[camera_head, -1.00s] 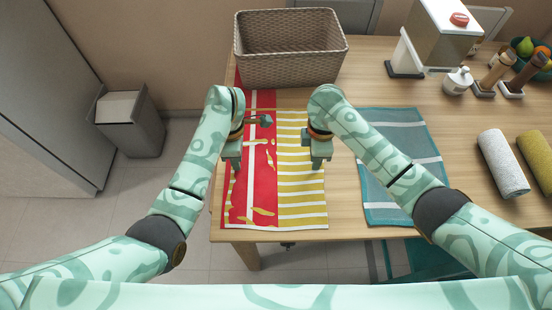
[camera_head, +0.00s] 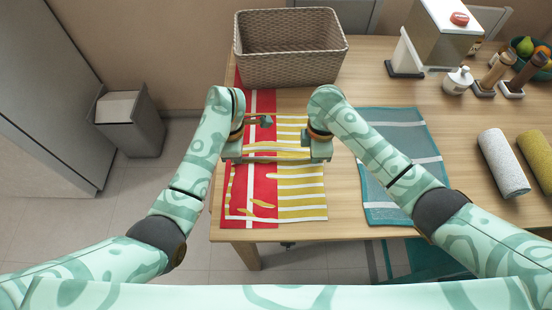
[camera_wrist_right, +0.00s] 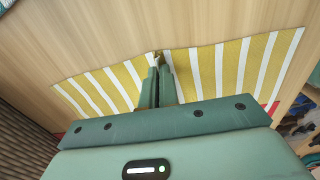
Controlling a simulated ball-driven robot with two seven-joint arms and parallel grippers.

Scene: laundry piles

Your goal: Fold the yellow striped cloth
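The yellow striped cloth (camera_head: 302,190), mustard with white stripes, lies on the table partly over a red cloth (camera_head: 264,190). In the head view a raised band of it spans between my two grippers. My left gripper (camera_head: 233,158) is at the band's left end and appears shut on it; its fingertips are hidden. My right gripper (camera_head: 318,158) is at the right end. In the right wrist view the cloth (camera_wrist_right: 235,68) peaks at the right gripper's fingers (camera_wrist_right: 158,72), which are shut on it.
A wicker basket (camera_head: 290,70) stands behind the cloths. A teal cloth (camera_head: 395,213) lies to the right, under my right arm. Rolled towels (camera_head: 502,163), a dispenser (camera_head: 440,35) and bottles are further right. The table's front edge is close to the cloths.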

